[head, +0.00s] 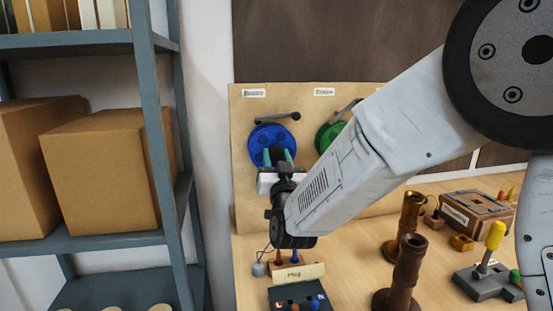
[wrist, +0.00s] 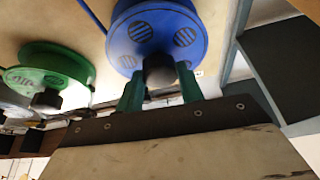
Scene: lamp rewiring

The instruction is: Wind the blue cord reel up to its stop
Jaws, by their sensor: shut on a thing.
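The blue cord reel (head: 263,138) is mounted on the upright wooden board, and it fills the top middle of the wrist view (wrist: 150,20). Its black knob (wrist: 159,70) stands out from the lower part of the reel face in the wrist view. My gripper (head: 280,155) is in front of the reel's lower part, with its teal fingers (wrist: 158,76) on both sides of the knob, shut on it. The knob's contact sides are partly hidden by the fingers. The reel's stop cannot be made out.
A green reel (wrist: 50,65) sits beside the blue one, partly behind my arm in the head view. Brass (head: 411,215) and brown (head: 407,265) posts and a yellow-handled switch (head: 494,237) stand on the bench. A grey shelf (head: 157,140) with boxes is at left.

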